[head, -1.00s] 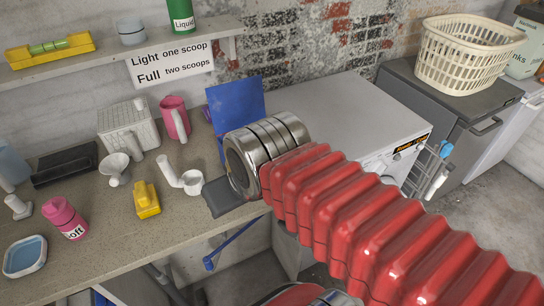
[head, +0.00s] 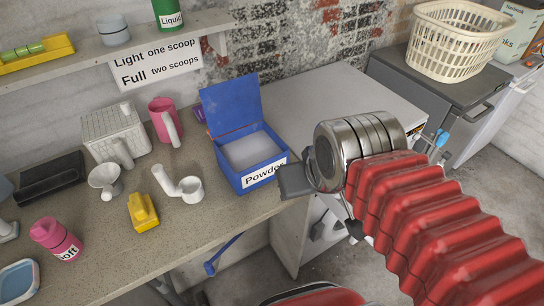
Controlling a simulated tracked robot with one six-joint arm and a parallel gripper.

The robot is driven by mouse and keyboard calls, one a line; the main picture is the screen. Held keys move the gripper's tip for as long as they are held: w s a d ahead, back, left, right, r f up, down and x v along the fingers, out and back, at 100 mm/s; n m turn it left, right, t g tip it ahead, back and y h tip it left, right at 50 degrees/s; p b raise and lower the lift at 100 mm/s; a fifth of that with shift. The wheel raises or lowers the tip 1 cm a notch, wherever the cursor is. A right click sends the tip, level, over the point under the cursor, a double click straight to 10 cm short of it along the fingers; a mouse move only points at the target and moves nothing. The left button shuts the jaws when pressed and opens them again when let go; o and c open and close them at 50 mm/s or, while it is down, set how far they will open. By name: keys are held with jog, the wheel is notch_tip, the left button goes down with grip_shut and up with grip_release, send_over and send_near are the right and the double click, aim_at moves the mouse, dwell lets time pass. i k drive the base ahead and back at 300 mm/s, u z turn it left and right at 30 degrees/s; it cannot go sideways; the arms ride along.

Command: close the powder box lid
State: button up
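The blue powder box (head: 238,178) stands on the counter with a white label reading "Powder". Its lid (head: 231,108) is open, standing up and leaning back at the rear edge. Pale powder (head: 252,150) fills the box. My gripper (head: 318,212) is just right of the box, by the counter's right end. A dark grey finger shows beside the box's right front corner, and another dark part shows lower right. The metal wrist hides much of the gripper, but the two fingers look spread apart with nothing visible between them.
A white scoop (head: 190,188), yellow brush-like object (head: 142,212), white funnel (head: 106,180) and pink jug (head: 164,120) stand left of the box. A white washing machine top (head: 330,95) is behind and right. A shelf (head: 80,58) hangs above.

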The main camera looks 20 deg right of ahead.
aim_at(230, 105)
jog(key=z, duration=1.35)
jog(key=k, duration=0.9)
jog(key=u, duration=1)
jog(key=i, duration=1)
jog(key=u, duration=0.05)
